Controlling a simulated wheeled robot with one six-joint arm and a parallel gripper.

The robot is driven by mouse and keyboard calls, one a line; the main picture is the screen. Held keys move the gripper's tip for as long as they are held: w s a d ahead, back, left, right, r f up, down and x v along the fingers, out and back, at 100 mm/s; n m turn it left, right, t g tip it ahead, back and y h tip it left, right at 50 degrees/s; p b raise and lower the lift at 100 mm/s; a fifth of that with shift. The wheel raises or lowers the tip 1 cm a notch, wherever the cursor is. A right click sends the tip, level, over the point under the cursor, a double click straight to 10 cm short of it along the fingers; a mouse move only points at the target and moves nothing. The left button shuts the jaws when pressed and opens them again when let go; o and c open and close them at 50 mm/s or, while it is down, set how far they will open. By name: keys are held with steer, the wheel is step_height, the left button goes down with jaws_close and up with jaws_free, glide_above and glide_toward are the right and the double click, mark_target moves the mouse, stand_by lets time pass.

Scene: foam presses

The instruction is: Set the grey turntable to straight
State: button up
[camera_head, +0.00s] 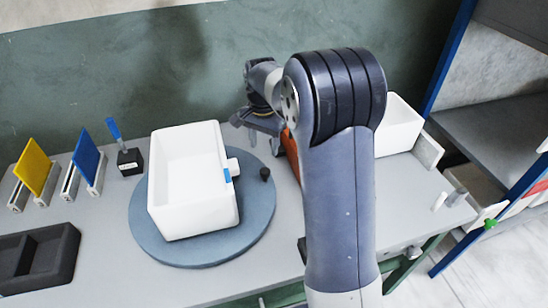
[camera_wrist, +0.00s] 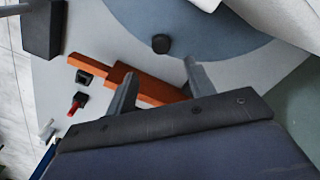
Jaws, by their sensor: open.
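The grey turntable (camera_head: 255,225) is a round blue-grey disc on the table; it also shows in the wrist view (camera_wrist: 215,35). A white open box (camera_head: 192,222) sits on it, slightly askew in the head view. A small dark knob (camera_head: 264,174) stands near the disc's right edge and shows in the wrist view (camera_wrist: 161,44). My gripper (camera_wrist: 160,70) is open and empty, with the knob ahead of and between its fingertips in the wrist view, apart from them. In the head view my gripper (camera_head: 257,125) is behind the disc, partly hidden by my arm.
An orange bar (camera_wrist: 150,88) lies beside the disc, below my fingers in the wrist view. Yellow (camera_head: 34,166) and blue (camera_head: 87,156) panels stand at left, near a dark tray (camera_head: 65,245). Another white box (camera_head: 398,125) stands at right. A shelf rack (camera_head: 490,120) stands beyond the table.

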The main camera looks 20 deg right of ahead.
mark_target(265, 171)
step_height(265, 171, down, 11)
steer(key=shift+w+r+p, duration=0.1)
steer(key=shift+p, duration=0.45)
steer(key=shift+c, duration=0.5)
jaws_close()
